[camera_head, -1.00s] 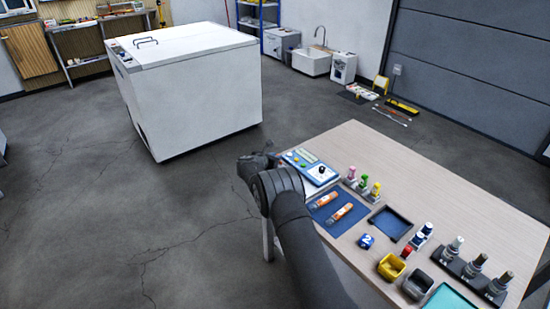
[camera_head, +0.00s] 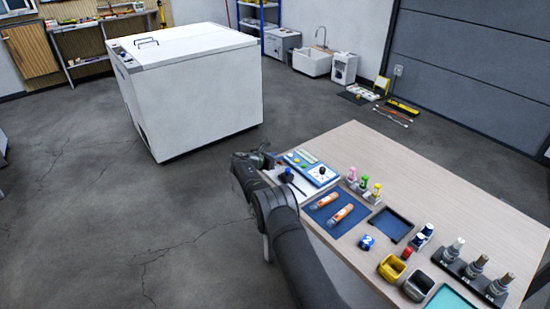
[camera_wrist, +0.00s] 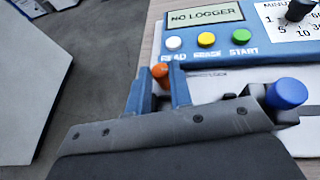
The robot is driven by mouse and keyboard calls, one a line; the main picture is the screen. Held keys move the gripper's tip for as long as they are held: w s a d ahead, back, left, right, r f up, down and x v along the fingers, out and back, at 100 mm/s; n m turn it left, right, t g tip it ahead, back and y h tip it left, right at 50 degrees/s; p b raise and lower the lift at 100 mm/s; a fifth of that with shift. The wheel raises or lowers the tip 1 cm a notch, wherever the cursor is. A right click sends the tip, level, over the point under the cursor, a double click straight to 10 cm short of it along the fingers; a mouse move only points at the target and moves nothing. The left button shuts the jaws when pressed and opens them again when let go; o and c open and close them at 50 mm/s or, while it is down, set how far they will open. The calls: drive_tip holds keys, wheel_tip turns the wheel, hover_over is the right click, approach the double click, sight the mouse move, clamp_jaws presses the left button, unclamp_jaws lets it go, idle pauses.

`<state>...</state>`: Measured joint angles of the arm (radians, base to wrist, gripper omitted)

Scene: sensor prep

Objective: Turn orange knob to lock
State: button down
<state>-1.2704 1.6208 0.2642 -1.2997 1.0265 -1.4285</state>
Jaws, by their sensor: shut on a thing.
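The small orange knob (camera_wrist: 160,72) shows in the wrist view at the near edge of the blue control panel. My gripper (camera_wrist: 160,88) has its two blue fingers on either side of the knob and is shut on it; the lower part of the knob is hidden. In the head view my gripper (camera_head: 266,154) is at the table's left edge beside the panel (camera_head: 322,176), and the orange knob cannot be made out there. The panel's display (camera_wrist: 206,16) reads "NO LOGGER".
A blue round knob (camera_wrist: 287,93) stands right of my gripper. White (camera_wrist: 174,43), yellow (camera_wrist: 206,39) and green (camera_wrist: 240,35) buttons and a black dial (camera_wrist: 299,10) lie beyond. A blue mat (camera_head: 347,231) with orange-labelled items is close to my arm.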

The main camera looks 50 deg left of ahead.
drive_tip(key=shift+a+r, duration=0.25)
drive_tip(key=shift+r, duration=0.05)
drive_tip(key=c, duration=1.3)
unclamp_jaws()
drive_tip(key=shift+s, duration=0.1)
drive_tip(key=shift+d+f, duration=0.1)
drive_tip(key=shift+f, duration=0.05)
drive_tip(key=v, duration=1.7)
drive_tip(key=shift+s, duration=0.15)
